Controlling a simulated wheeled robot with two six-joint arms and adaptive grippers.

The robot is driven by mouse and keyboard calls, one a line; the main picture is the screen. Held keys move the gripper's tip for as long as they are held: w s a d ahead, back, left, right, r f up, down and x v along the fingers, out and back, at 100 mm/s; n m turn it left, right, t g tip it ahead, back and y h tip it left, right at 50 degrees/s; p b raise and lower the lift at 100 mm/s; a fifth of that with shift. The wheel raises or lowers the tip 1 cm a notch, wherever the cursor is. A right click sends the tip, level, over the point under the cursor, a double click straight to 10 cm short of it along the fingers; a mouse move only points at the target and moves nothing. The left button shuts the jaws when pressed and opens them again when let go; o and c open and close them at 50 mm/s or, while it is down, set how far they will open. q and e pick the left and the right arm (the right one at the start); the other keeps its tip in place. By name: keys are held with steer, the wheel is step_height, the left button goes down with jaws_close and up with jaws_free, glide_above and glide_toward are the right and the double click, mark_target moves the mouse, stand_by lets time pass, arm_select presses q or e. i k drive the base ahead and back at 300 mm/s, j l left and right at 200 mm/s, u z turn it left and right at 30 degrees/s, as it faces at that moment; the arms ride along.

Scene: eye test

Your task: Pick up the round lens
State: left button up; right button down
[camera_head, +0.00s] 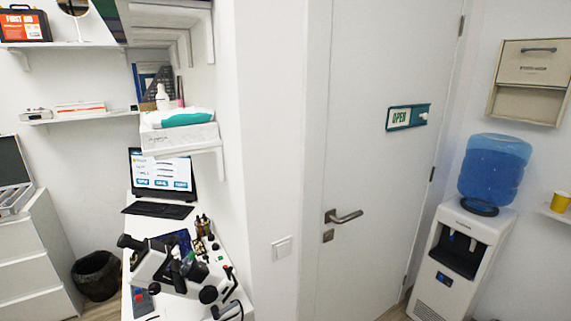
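I cannot make out a round lens anywhere in the head view. An open case (12,180) with a raised lid stands on the white drawers at the left edge, cut off by the frame, and its contents are too small to tell. Neither of my grippers can be made out in this view.
A white and black instrument (160,270) stands on a narrow desk with a laptop (163,180) and small bottles. A black bin (97,274) is on the floor at left. A closed white door (370,180) and a water cooler (465,250) are at right.

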mark_target(186, 265)
steer(key=i+j+u, duration=0.2)
steer(key=j, duration=0.25)
steer(key=i+j+u, duration=0.15)
steer(key=j, duration=0.3)
steer(key=i+j+u, duration=0.2)
steer(key=i+j, duration=0.1)
steer(key=j, duration=0.15)
